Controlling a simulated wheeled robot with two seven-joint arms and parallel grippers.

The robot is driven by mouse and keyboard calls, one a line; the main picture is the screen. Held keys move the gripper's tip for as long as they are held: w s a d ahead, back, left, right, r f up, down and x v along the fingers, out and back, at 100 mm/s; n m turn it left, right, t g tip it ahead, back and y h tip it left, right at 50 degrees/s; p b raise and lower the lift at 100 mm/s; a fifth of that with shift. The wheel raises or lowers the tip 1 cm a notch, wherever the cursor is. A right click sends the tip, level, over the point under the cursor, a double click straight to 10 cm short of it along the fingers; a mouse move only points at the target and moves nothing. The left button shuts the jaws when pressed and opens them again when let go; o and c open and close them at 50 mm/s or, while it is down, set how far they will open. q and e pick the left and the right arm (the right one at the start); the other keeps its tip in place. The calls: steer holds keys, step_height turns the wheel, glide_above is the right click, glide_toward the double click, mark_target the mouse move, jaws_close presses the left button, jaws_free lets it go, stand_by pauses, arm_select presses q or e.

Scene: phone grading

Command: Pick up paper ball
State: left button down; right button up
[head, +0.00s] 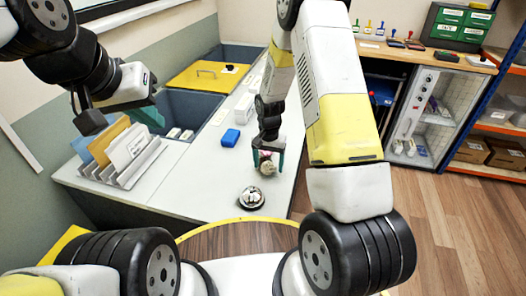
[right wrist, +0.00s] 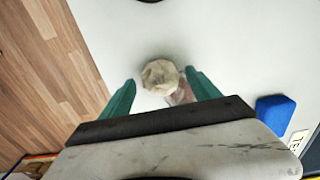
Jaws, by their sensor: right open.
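The paper ball (head: 268,169) is a crumpled cream-white lump on the light tabletop. In the right wrist view the ball (right wrist: 160,74) sits between and slightly beyond the fingertips. My right gripper (head: 268,160) points down over it, its green fingers spread on either side; the fingers also show in the right wrist view (right wrist: 160,82). I see no clear contact between fingers and ball. A pinkish-brown item (right wrist: 183,93) lies beside the ball, close to the right finger. My left gripper (head: 150,113) is at the upper left, its fingers partly hidden, well away from the ball.
A silver bell (head: 251,197) stands in front of the ball, near the table's front edge. A blue block (head: 230,138) lies to the left; it also shows in the right wrist view (right wrist: 275,113). A slotted rack (head: 122,163) with folders stands at left. Bins with a yellow lid (head: 207,76) are behind.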

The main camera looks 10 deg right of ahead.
steer(key=c, duration=1.4)
